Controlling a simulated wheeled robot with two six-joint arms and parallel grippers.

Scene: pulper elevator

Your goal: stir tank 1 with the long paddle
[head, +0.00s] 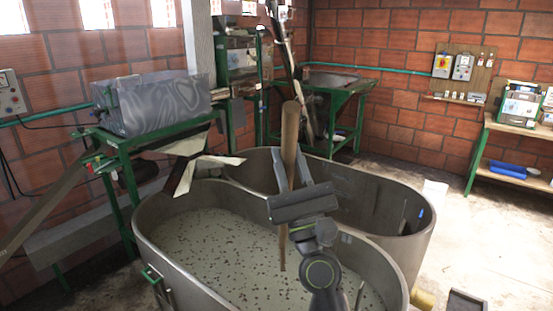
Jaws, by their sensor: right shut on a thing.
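The long wooden paddle (290,128) stands nearly upright over the near tank (150,232), a grey, round-ended tank of pale liquid with many dark specks. My right gripper (290,168) is shut on the paddle's shaft, above the liquid. The paddle's thin lower part runs down behind my gripper and seems to end at the liquid's surface; how deep it goes I cannot tell. A second grey tank (385,185) adjoins behind and to the right; its bottom is hidden. I see no number on either tank. My left gripper is not in view.
A green-framed machine with a grey hopper (160,102) stands at the left, its chute over the near tank's rim. A green table (335,90) stands behind the tanks. A workbench (515,130) is at the right wall. The floor at right is mostly clear.

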